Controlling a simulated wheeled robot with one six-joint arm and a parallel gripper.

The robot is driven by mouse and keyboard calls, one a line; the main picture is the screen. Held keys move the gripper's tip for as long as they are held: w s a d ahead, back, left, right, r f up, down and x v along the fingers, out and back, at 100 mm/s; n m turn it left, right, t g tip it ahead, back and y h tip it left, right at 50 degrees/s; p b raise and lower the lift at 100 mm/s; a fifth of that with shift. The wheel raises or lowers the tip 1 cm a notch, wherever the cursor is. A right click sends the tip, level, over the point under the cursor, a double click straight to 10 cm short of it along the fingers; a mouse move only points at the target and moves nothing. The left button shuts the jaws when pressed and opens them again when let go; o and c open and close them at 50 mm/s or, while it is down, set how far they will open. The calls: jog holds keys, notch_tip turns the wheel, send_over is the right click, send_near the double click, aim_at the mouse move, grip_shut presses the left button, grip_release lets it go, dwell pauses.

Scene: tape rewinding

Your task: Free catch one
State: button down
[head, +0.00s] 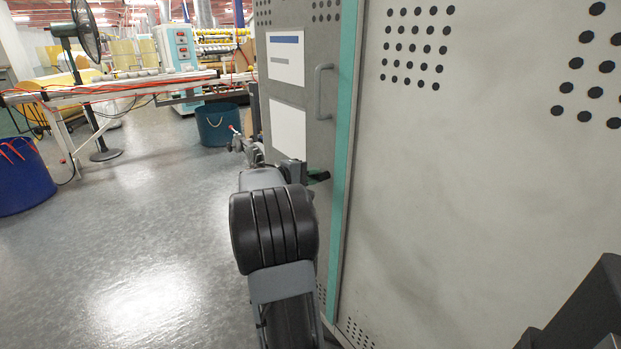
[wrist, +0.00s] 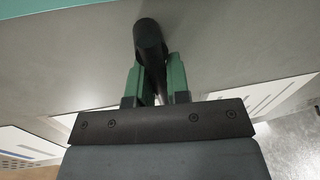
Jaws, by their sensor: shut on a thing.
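Catch one appears in the wrist view as a dark, rounded black knob or lever (wrist: 149,40) standing out from the grey cabinet panel. My gripper (wrist: 156,75) has two green fingers, one on each side of its narrower dark part, and is shut on it. In the head view my gripper (head: 317,178) is at the cabinet's face, beyond my arm and below the bar handle. There the catch is small and mostly hidden, so its exact angle cannot be told.
The grey cabinet (head: 420,180) with a teal edge strip fills the right side. A grey bar handle (head: 320,92) and white sheets (head: 286,58) are on its panel. A teal bin (head: 217,125), a blue bin (head: 22,178) and a fan (head: 86,35) stand left.

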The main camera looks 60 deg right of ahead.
jog(key=shift+s+f+g, duration=0.1)
jog(key=shift+s+g, duration=0.2)
jog(key=shift+s, duration=0.15)
jog(key=c, duration=1.1)
grip_release()
jog(key=shift+r, duration=0.25)
jog(key=shift+s+r, duration=0.2)
jog(key=shift+s, duration=0.1)
jog(key=shift+w+f, duration=0.15)
jog(key=shift+f, duration=0.05)
jog(key=shift+w+a+r, duration=0.1)
jog(key=shift+w+a, duration=0.3)
jog(key=shift+a, duration=0.05)
jog(key=p+v, duration=0.2)
jog(key=v, duration=1)
jog(key=shift+a+r, duration=0.2)
jog(key=shift+a, duration=0.2)
